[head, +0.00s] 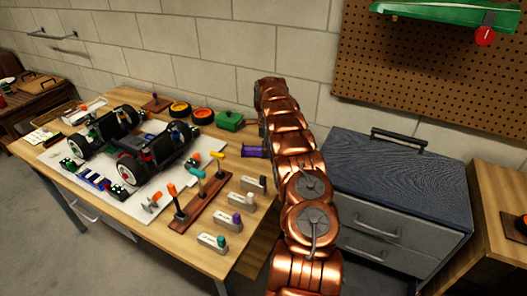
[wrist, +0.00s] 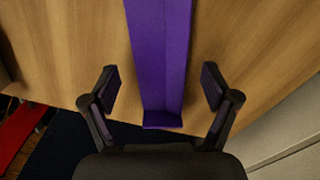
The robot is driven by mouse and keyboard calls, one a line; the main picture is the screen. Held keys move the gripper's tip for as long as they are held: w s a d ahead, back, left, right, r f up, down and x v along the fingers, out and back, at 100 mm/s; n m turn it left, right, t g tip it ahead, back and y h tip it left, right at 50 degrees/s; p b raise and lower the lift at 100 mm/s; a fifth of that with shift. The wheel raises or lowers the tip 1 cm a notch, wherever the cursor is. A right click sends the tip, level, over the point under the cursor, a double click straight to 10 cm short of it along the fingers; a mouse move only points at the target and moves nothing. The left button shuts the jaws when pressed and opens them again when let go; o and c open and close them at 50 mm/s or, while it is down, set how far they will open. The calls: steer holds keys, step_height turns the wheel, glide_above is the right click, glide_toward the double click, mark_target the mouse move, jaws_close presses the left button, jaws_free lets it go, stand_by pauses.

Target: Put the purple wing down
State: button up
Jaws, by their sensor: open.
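The purple wing (wrist: 160,60) is a long flat piece with a small end plate in the wrist view. It appears to lie on the wooden tabletop, its near end by the table's edge. My gripper (wrist: 160,82) is open, with one finger on each side of the wing and a gap to both. In the head view, the purple wing (head: 253,151) shows at the table's right edge, partly behind my copper arm. My gripper is hidden by the arm there.
The wooden table (head: 236,177) holds an RC car (head: 150,150) on a white mat, several upright tools in a wooden rack (head: 197,207), and a green box (head: 230,120). A drawer cabinet (head: 390,190) stands right of my arm.

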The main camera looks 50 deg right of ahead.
steer(key=shift+f, duration=0.35)
steer(key=c, duration=1.2)
